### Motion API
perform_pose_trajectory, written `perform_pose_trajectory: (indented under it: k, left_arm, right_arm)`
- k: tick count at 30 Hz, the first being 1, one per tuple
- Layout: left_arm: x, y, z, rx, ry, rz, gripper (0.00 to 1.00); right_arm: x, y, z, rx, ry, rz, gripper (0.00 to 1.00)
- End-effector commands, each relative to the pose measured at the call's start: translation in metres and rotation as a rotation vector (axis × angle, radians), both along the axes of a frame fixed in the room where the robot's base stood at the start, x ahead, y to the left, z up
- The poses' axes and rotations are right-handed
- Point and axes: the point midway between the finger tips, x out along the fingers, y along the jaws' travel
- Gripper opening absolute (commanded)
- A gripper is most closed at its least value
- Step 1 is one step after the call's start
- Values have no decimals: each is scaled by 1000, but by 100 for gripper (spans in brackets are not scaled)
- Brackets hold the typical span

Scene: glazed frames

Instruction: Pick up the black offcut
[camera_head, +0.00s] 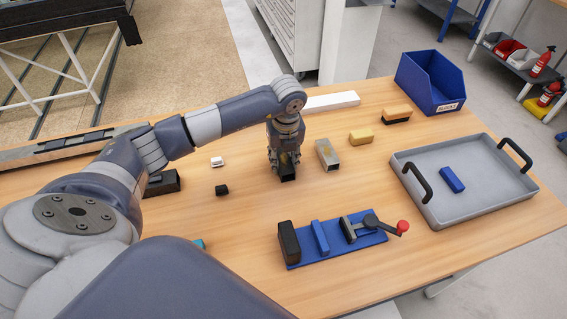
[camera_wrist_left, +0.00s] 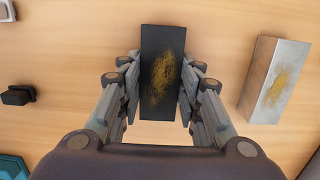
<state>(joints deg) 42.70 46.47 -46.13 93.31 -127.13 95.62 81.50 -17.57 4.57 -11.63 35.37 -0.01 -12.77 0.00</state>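The black offcut (camera_wrist_left: 162,72) is a dark rectangular block with a rough yellow-brown patch on its top. In the left wrist view it lies between the two fingers of my left gripper (camera_wrist_left: 160,85), with the pads against its long sides. In the head view my left gripper (camera_head: 286,163) points down over the table, and the lower end of the black offcut (camera_head: 288,173) shows beneath it. The fingers hide most of it there. I cannot tell whether it is clear of the tabletop. My right gripper is in neither view.
A silver block (camera_head: 328,154) with a similar patch stands close to the right. A blue-based clamp fixture (camera_head: 335,240) lies in front. A grey tray (camera_head: 480,190) holds a blue block. A blue bin (camera_head: 430,80) stands behind. Small black (camera_head: 221,190) and white (camera_head: 217,162) pieces lie left.

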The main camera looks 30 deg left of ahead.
Motion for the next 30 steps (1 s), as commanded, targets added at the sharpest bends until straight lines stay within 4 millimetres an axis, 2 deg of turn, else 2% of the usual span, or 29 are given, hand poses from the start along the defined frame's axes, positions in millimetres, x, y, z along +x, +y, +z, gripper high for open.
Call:
perform_pose_trajectory:
  k: [14,17,21,22,30]
  left_arm:
    - [1,0,4,0,-1,1,16]
    - [1,1,11,0,-4,1,16]
    - [2,0,32,0,-8,0,16]
    - [0,0,36,1,-6,-1,16]
    - [-64,-6,37,3,-1,-3,16]
  right_arm:
    - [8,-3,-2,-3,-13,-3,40]
    - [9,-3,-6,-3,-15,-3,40]
    - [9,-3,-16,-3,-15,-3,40]
    - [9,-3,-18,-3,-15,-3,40]
    - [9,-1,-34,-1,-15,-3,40]
